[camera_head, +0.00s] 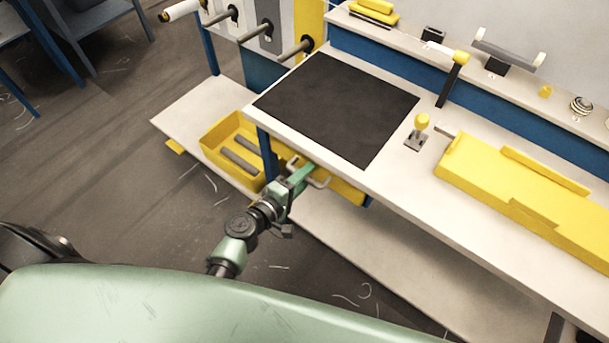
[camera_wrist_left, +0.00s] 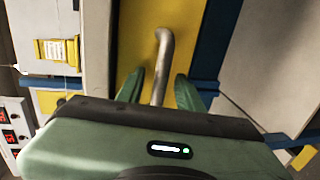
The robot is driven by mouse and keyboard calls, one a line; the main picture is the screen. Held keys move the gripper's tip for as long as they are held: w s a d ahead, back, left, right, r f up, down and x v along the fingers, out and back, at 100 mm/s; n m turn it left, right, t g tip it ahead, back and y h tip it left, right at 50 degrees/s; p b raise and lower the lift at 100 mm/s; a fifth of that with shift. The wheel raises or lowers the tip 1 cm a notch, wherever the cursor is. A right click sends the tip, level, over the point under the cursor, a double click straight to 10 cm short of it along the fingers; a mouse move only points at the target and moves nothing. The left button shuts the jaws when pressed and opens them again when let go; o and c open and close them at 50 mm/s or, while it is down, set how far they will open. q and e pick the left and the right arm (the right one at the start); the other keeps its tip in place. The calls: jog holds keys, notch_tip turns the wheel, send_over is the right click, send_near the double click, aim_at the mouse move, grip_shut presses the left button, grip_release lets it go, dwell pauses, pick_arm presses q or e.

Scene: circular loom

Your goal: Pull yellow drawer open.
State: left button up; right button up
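The yellow drawer (camera_head: 346,192) sits under the workbench top, and its front also shows in the left wrist view (camera_wrist_left: 190,38). Its bent metal handle (camera_head: 320,183) also stands out in the left wrist view (camera_wrist_left: 164,55). My left gripper (camera_head: 304,171) is at the handle. In the left wrist view its two green fingers (camera_wrist_left: 160,92) stand on either side of the handle bar, with gaps showing between bar and fingers. The drawer looks flush or nearly flush under the bench; the gripper hides part of its front. My right gripper is in neither view.
The workbench (camera_head: 405,178) carries a black mat (camera_head: 338,108), a small yellow-knobbed lever (camera_head: 421,125) and a long yellow part (camera_head: 530,195). A yellow bin (camera_head: 213,150) with grey rolls stands on the lower shelf (camera_head: 390,270). Open floor lies to the left.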

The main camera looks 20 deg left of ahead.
pick_arm(q)
grip_shut()
dwell(1.3)
